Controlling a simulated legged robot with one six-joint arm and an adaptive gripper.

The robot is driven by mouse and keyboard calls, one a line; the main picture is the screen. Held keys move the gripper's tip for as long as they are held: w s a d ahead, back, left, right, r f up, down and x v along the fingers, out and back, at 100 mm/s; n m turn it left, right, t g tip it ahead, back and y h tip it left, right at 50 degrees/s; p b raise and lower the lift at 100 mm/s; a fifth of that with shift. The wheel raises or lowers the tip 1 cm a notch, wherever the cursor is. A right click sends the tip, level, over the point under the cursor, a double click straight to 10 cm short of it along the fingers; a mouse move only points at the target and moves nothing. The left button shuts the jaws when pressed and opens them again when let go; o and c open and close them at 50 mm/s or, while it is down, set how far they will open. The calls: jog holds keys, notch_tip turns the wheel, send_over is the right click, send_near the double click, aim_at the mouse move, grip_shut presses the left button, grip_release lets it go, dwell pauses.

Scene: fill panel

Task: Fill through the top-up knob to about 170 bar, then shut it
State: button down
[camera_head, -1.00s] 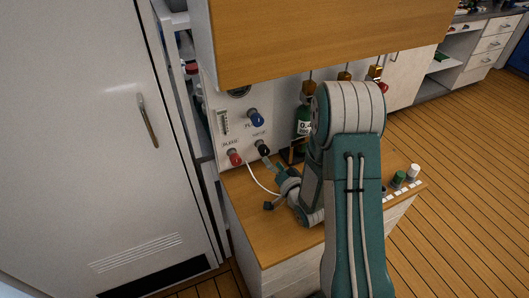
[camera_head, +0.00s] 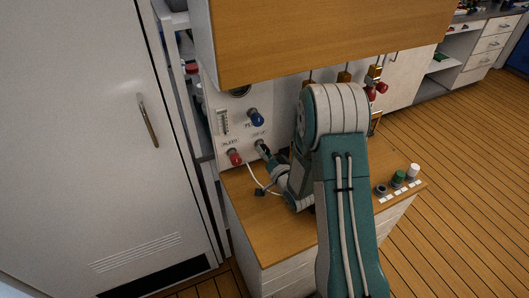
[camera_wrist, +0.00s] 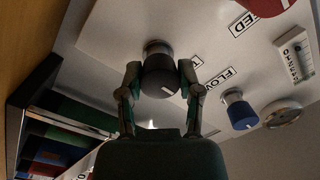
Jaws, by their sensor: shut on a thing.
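The white fill panel (camera_head: 236,130) stands against the wall at the back of the wooden counter. My gripper (camera_wrist: 160,80) is shut on the dark top-up knob (camera_wrist: 159,78), one finger on each side, with a pale mark on the knob's face. In the head view my gripper (camera_head: 264,151) meets the panel at its lower right, and the knob is mostly hidden. The red bleed knob (camera_head: 235,158) and the blue flow knob (camera_head: 257,118) are free of the gripper. The round gauge (camera_head: 239,91) is partly cut off by the cabinet; its reading is too small to tell.
A wooden overhead cabinet (camera_head: 330,40) hangs above the panel. A pale hose (camera_head: 252,178) runs down to the counter (camera_head: 265,235). Dark, green and white caps (camera_head: 399,178) stand at the counter's right end. A white door (camera_head: 80,140) is at left.

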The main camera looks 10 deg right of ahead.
jog(key=shift+n, duration=0.7)
jog(key=shift+c, duration=1.3)
grip_release()
jog(key=shift+w, duration=0.1)
jog(key=v, duration=1.2)
jog(key=shift+d, duration=0.1)
